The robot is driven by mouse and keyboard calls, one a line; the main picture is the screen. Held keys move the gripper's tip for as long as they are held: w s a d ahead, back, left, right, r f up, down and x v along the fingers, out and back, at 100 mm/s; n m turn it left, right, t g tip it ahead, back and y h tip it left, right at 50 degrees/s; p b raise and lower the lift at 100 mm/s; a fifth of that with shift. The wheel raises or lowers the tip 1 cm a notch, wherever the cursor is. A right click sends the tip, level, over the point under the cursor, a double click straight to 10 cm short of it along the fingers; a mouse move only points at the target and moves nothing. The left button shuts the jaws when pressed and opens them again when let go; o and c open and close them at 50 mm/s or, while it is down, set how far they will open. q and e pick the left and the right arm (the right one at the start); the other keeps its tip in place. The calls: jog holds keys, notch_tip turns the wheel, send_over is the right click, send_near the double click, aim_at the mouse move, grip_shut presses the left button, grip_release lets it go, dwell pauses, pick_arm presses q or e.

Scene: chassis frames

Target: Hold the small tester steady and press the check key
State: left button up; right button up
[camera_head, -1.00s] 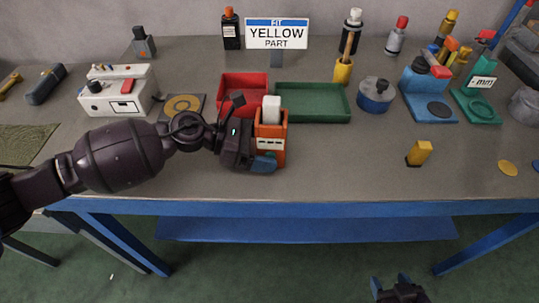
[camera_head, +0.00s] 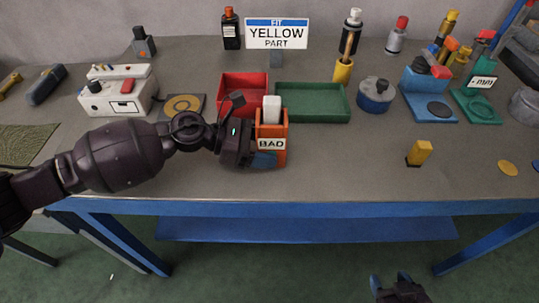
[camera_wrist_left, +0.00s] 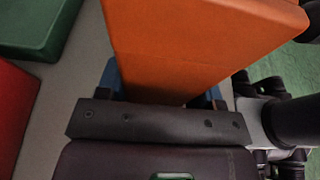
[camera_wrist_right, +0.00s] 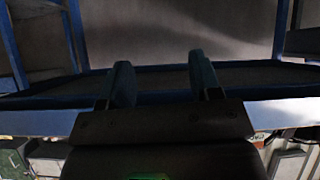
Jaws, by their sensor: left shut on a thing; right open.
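The small tester (camera_head: 272,130) is an orange box with a white key (camera_head: 271,109) on its top and a front panel that reads "BAD". It stands upright near the front of the table. My left gripper (camera_head: 262,158) is shut on it from the left and low down. In the left wrist view, the tester's orange side (camera_wrist_left: 190,45) sits between the blue fingers. My right gripper (camera_head: 391,284) is open and empty, below and in front of the table's front edge. Its two fingers stand apart in the right wrist view (camera_wrist_right: 160,85).
A red tray (camera_head: 245,82) and a green tray (camera_head: 335,116) lie behind the tester. A sign (camera_head: 277,33) reads "FIT YELLOW PART". A yellow block (camera_head: 419,152) stands at the right. The table front between tester and block is clear.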

jog(key=shift+s+f, duration=0.1)
jog(key=shift+s, duration=0.15)
jog(key=shift+s+d+f, duration=0.1)
jog(key=shift+s, duration=0.1)
jog(key=c, duration=0.5)
grip_shut()
jog(key=shift+w, duration=0.1)
jog(key=shift+w+r, duration=0.2)
jog(key=shift+w, duration=0.15)
jog(key=shift+s+f, duration=0.1)
jog(key=shift+s, duration=0.15)
jog(key=shift+s+f, duration=0.1)
jog(key=shift+s, duration=0.15)
jog(key=shift+w, duration=0.2)
